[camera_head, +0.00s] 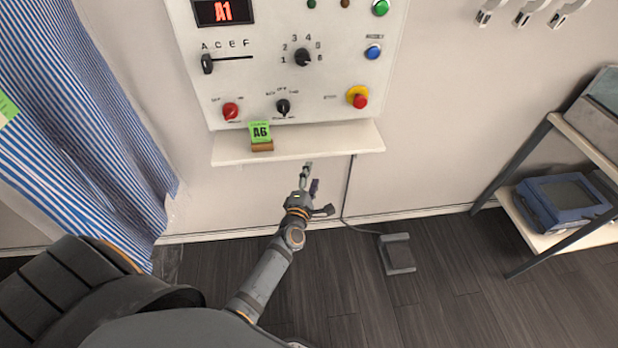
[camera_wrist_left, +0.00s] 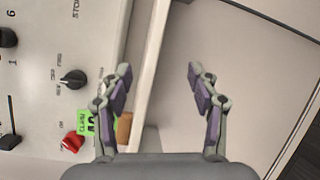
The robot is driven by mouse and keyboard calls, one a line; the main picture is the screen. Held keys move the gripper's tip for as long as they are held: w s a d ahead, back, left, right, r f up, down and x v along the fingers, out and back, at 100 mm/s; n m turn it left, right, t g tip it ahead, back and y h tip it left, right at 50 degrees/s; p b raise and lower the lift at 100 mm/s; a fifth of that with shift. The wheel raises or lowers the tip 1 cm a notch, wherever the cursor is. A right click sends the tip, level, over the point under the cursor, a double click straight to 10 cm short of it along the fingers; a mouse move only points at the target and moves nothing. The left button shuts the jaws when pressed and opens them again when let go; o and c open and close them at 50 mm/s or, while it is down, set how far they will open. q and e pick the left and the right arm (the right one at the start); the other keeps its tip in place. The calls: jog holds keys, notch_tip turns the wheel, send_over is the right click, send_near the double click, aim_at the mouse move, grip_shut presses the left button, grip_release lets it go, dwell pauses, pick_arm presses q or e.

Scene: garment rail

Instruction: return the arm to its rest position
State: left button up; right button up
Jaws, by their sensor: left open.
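My left gripper (camera_head: 310,180) is in front of the wall, just below the small shelf (camera_head: 340,138) under the control panel (camera_head: 335,85). Its arm comes up from the bottom of the head view. In the left wrist view the two fingers of the left gripper (camera_wrist_left: 158,85) are apart, with nothing between them. The shelf edge (camera_wrist_left: 150,60) and bare wall show behind the fingers. My right gripper is in neither view.
A green card marked A6 (camera_head: 260,132) stands in a brown holder on the shelf. A striped curtain (camera_head: 90,110) hangs at left. A grey foot pedal (camera_head: 397,253) lies on the dark floor. A rack with a blue device (camera_head: 562,200) stands at right.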

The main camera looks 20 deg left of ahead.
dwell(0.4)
pick_arm(q)
jog(key=s+f+m+g+h, duration=0.15)
jog(key=s+f+m, duration=0.3)
jog(key=f, duration=0.45)
jog(key=s+d+f+m+g, duration=0.1)
jog(key=s+f+m+g, duration=0.3)
jog(key=f, duration=0.5)
jog(key=s+f+m+g+h, duration=0.1)
jog(key=s+f+m+g, duration=0.1)
jog(key=s+f+m, duration=0.5)
jog(key=s+a+f+m+g, duration=0.1)
jog(key=s+f+m+g, duration=0.1)
jog(key=s+f, duration=0.4)
jog(key=s+a+f+m+g, duration=0.2)
jog(key=s+f, duration=0.3)
jog(key=s, duration=0.9)
jog(key=s+a+f+m+g, duration=0.2)
jog(key=s+f+m+g, duration=0.2)
jog(key=s, duration=0.7)
notch_tip(320, 180, down, 3)
jog(key=shift+r, duration=0.2)
jog(key=shift+g, duration=0.25)
jog(key=shift+c, duration=0.3)
